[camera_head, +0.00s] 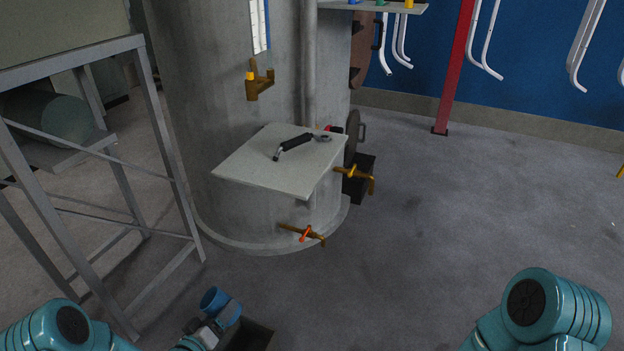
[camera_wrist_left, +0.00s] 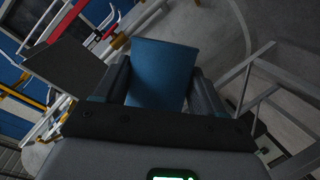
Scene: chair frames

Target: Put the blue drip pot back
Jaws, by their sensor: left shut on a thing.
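The blue drip pot (camera_head: 214,300) is low in the head view, left of centre, tilted at the end of my left arm. My left gripper (camera_head: 216,322) is shut on it. In the left wrist view the blue drip pot (camera_wrist_left: 162,74) fills the space between the two dark fingers of my left gripper (camera_wrist_left: 165,90). The inside of the pot and its contents are hidden. My right arm shows at the lower right of the head view, but its gripper is out of the picture.
A pale shelf (camera_head: 270,170) on the concrete column holds a black-handled tool (camera_head: 296,144). Orange-brown valves (camera_head: 354,173) jut from the column. A high shelf (camera_head: 390,7) carries small coloured things. A grey metal rack (camera_head: 160,130) stands left. Floor at right is clear.

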